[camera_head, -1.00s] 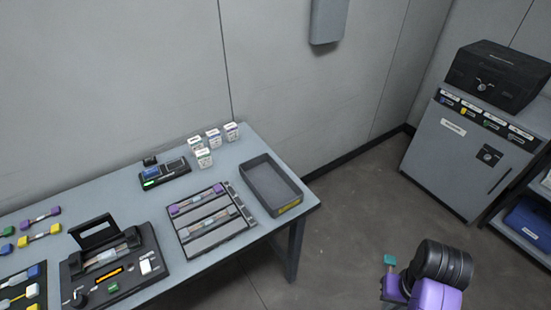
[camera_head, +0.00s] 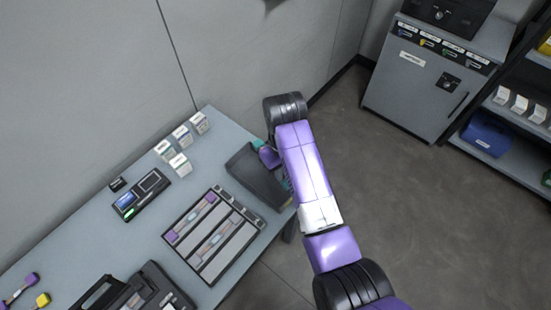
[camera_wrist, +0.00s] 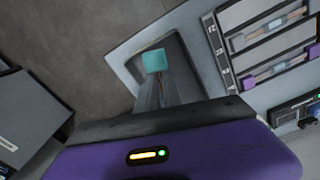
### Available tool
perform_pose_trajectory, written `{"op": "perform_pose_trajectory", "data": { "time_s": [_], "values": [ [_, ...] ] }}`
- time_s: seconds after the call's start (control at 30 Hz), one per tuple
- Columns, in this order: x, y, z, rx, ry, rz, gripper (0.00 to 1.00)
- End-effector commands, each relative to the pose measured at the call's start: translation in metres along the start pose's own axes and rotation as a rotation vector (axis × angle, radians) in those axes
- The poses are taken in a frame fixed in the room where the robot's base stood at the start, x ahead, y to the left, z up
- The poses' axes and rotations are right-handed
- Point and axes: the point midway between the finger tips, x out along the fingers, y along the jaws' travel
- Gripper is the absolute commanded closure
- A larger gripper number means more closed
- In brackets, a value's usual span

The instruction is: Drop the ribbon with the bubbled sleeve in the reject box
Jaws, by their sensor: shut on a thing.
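My gripper (camera_wrist: 157,92) is shut on a ribbon with a teal end block (camera_wrist: 153,61); a bit of teal also shows beside my arm in the head view (camera_head: 286,183). The ribbon's sleeve is hidden, so I cannot see any bubble. The open dark grey box (camera_head: 250,186) stands at the table's right end, partly covered by my arm. In the wrist view the box (camera_wrist: 185,72) lies behind the teal block, which overlaps it in the picture. I cannot tell the height between them.
A slotted tray (camera_head: 200,262) with ribbons lies to the left of the box. Small white boxes (camera_head: 181,165) and a device with a screen (camera_head: 142,195) stand behind it. A splicer (camera_head: 150,290) is at the lower left. A grey cabinet (camera_head: 415,85) stands across open floor.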

Motion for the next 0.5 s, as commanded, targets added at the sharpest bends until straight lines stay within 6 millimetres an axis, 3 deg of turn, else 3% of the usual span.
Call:
{"op": "perform_pose_trajectory", "data": {
  "time_s": [0.2, 0.5],
  "values": [
    [-0.011, -0.014, -0.019, -0.117, 0.0, 0.0, 1.0],
    [0.0, -0.016, -0.021, -0.129, 0.0, -0.002, 1.0]
  ]
}}
